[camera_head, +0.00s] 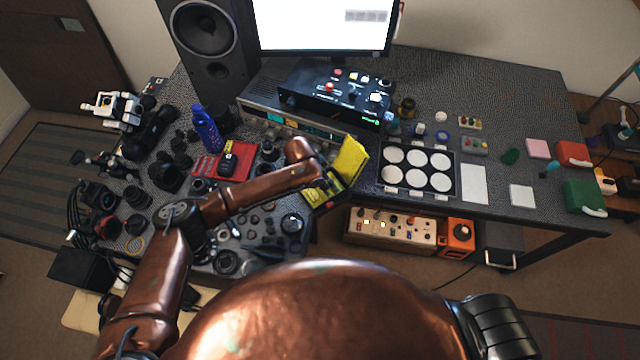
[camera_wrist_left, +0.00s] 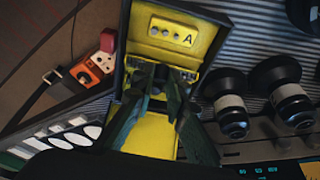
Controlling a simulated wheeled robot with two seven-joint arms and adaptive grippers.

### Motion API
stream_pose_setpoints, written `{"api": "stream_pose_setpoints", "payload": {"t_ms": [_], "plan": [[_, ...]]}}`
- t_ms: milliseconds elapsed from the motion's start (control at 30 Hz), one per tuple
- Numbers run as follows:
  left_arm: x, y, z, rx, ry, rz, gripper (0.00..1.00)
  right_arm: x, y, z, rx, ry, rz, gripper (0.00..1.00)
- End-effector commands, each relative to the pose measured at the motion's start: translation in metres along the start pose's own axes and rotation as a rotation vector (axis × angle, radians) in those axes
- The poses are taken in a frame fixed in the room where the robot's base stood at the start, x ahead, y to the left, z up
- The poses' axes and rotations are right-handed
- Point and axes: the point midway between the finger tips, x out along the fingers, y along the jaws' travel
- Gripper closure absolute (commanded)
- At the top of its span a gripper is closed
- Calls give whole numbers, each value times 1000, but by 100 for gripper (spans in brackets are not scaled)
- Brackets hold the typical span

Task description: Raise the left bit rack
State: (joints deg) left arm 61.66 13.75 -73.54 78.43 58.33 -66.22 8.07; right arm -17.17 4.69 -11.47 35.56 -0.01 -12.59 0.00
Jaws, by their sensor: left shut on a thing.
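The left bit rack (camera_head: 352,159) shows in the head view as a bright yellow piece with dark edges, tilted, near the middle of the bench's front edge. In the left wrist view the rack (camera_wrist_left: 178,36) has a yellow face with a dark rim and a plate marked "A". My left gripper (camera_wrist_left: 160,92) is shut on the rack, its dark fingers meeting at the rack's middle. In the head view my left arm hides part of the rack. I cannot tell whether the rack touches the bench. My right gripper is not in view.
A tray of white discs (camera_head: 416,197) lies right of the rack, and a black control box (camera_head: 336,92) stands behind it. Lenses and small parts crowd the bench on the left. A cream switch box (camera_head: 390,226) and an orange box (camera_head: 458,237) sit below the bench edge.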

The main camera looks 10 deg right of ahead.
Motion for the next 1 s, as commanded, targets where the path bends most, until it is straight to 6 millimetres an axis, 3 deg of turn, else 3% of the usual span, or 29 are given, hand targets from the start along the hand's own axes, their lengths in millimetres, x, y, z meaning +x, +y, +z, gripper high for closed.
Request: {"api": "stream_pose_setpoints", "payload": {"t_ms": [400, 867, 900, 1000], "plan": [[1, 0, -9, 0, -172, 1, 100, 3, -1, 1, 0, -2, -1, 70], [1, 0, -9, 0, -189, 1, 100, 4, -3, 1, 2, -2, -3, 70], [1, 0, -9, 0, -188, 1, 86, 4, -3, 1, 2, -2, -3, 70], [1, 0, -9, 0, -188, 1, 80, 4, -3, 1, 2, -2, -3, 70]]}}
